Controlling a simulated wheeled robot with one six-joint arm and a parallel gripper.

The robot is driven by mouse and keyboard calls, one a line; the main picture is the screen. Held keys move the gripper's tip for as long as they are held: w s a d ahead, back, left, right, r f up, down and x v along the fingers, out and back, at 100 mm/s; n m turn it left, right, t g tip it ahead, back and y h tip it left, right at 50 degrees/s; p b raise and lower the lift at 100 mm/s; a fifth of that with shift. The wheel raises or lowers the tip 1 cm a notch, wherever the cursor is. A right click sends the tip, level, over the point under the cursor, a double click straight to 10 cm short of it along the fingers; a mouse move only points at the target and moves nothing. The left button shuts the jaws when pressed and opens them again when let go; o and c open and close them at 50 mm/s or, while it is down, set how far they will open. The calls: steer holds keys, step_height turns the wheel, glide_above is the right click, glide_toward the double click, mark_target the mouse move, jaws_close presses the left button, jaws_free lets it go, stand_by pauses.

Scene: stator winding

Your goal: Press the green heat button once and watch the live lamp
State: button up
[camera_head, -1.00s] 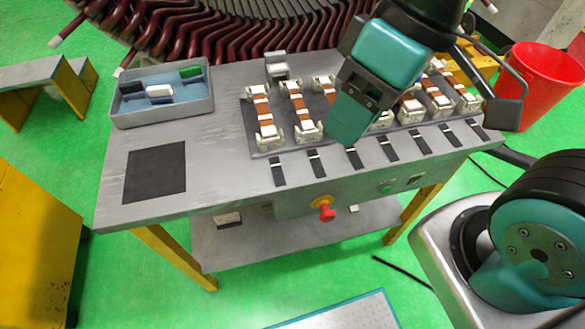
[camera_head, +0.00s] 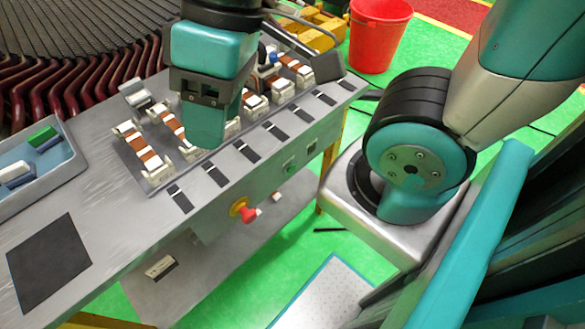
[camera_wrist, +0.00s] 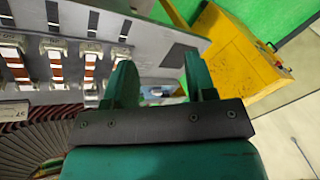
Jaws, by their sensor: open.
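The green heat button (camera_head: 291,168) is on the front panel of the grey bench (camera_head: 100,215), right of a red mushroom button (camera_head: 243,210) on a yellow base. A small dark fitting (camera_head: 312,148) sits right of the green button; I cannot tell whether it is the live lamp, and no glow shows. My gripper (camera_head: 205,135) is above the row of coils on the bench top, up and left of the green button and apart from it. In the wrist view its two teal fingers (camera_wrist: 160,82) are spread with nothing between them. The button is not visible there.
Copper-wound coils (camera_head: 150,155) in white holders stand in a row, with black strips in front. A blue-grey tray (camera_head: 45,165) holds small blocks at left. A red bucket (camera_head: 380,30) stands behind. My base is close to the bench's right front.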

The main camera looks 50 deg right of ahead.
jaws_close()
stand_by(1.8)
